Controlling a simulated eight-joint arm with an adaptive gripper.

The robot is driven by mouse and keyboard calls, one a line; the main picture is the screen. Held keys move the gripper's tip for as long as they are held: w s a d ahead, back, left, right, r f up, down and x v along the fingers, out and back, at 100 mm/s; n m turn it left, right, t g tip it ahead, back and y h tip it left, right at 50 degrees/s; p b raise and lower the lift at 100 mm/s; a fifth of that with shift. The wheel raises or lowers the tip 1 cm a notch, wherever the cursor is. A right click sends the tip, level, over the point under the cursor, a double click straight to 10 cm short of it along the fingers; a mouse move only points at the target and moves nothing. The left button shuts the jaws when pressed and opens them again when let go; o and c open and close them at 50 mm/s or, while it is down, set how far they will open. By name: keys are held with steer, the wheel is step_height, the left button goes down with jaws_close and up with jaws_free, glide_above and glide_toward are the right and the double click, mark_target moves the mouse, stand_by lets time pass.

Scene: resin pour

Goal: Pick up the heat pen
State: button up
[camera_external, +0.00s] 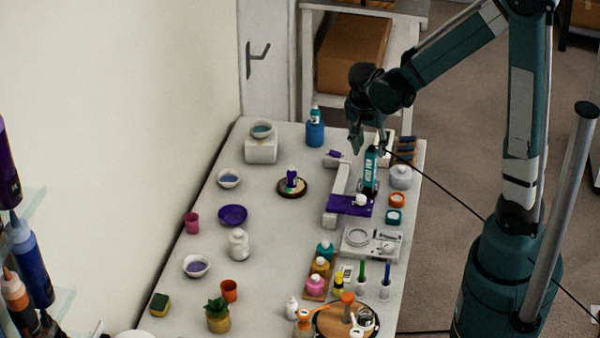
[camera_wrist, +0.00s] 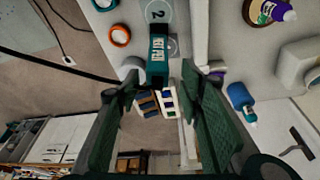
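The heat pen (camera_external: 370,172) is a teal cylinder with pale lettering. It stands upright near the right side of the table, with a black cable running from its top. It also shows in the wrist view (camera_wrist: 158,58), between my finger lines and nearer the left finger. My gripper (camera_external: 357,145) points down beside and slightly above the pen's top in the external view. In the wrist view my gripper (camera_wrist: 172,76) is open, its two fingers wide apart with nothing held. The pen's foot is partly hidden among nearby items.
A purple tray (camera_external: 340,206) and a white bar (camera_external: 343,178) lie left of the pen. A grey lidded jar (camera_external: 401,177) and an orange-rimmed roll (camera_external: 397,200) stand to its right. A blue bottle (camera_external: 315,133) is behind. The cable (camera_external: 440,183) crosses toward my arm.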

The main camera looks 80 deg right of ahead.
mark_target(373, 164)
steer(key=shift+f, duration=0.6)
steer(key=shift+f, duration=0.15)
steer(key=shift+x, duration=1.1)
steer(key=shift+d+f, duration=0.1)
steer(key=shift+f, duration=0.05)
steer(key=shift+s+x, duration=0.15)
steer(key=shift+x, duration=1.1)
steer(key=shift+s+x, duration=0.1)
steer(key=shift+x, duration=1.1)
steer(key=c, duration=1.1)
